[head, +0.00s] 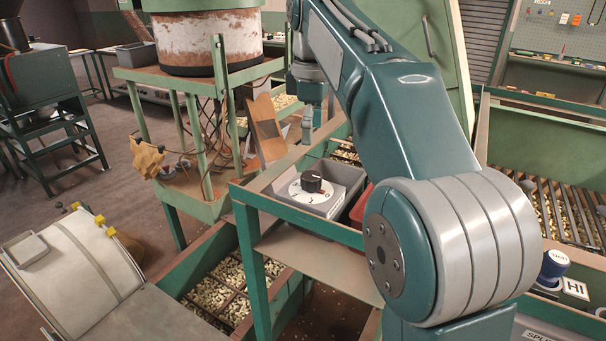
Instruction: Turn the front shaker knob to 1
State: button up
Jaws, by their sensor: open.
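A black knob (312,181) sits on a round white dial plate (302,197) with dark marks around its rim. The dial is on top of a grey box at the front of the green stand. The marks are too small to read surely, so I cannot tell which number the knob points to. My gripper (307,136) hangs down behind the knob in the picture, above it and apart from it. It is small in view and open, with nothing seen between its fingers.
A grey bin (346,176) and a partly hidden red bin (361,205) stand beside the dial. A wooden board (267,130) leans behind it. Green frame rails (300,222) edge the stand. Hoppers of nuts (225,283) lie below. A blue-and-white cup (554,264) stands at right.

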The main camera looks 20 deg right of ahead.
aim_at(312, 175)
notch_tip(312, 175, down, 10)
jog(key=shift+a+r, duration=0.1)
jog(key=shift+r, duration=0.05)
jog(key=shift+f, duration=0.25)
jog(key=c, duration=1.1)
